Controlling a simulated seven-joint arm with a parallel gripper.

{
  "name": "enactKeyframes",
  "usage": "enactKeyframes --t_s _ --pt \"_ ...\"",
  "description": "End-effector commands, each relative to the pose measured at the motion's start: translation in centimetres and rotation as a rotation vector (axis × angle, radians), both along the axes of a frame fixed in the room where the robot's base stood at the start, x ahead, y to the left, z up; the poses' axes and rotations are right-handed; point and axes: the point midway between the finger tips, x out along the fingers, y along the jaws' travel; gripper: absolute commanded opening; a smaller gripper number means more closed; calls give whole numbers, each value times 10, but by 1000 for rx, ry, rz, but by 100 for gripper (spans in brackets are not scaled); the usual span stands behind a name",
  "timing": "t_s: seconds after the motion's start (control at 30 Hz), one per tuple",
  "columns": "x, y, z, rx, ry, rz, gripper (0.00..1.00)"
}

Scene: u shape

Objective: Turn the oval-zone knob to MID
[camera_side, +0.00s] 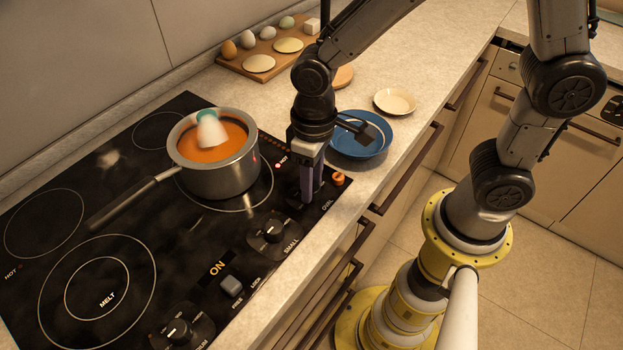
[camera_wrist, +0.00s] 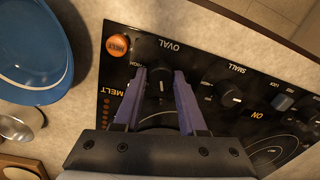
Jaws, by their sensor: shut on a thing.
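The oval-zone knob (camera_wrist: 160,84) is black with a short white mark, next to the OVAL label on the black glass hob (camera_wrist: 205,70). In the wrist view it lies between the two purple fingers of my gripper (camera_wrist: 160,74). The gripper is shut on it from above. A HIGH label shows by the left finger; I cannot read which setting the mark points to. In the side view my gripper (camera_side: 307,198) points down at the hob's right corner and its fingers mostly hide the knob.
A steel pot (camera_side: 215,170) of orange liquid stands close by on the hob. A blue plate (camera_side: 375,145) lies on the counter behind my gripper.

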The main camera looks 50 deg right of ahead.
Motion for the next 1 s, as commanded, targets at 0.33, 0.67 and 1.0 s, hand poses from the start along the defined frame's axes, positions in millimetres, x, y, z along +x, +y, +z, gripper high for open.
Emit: enactKeyframes --t_s 0.33,0.67,1.0 --pt "0 0 2 3 -4 -329 0" --pt "0 1 2 4 -5 -628 0" --pt "0 1 2 3 -5 -847 0"
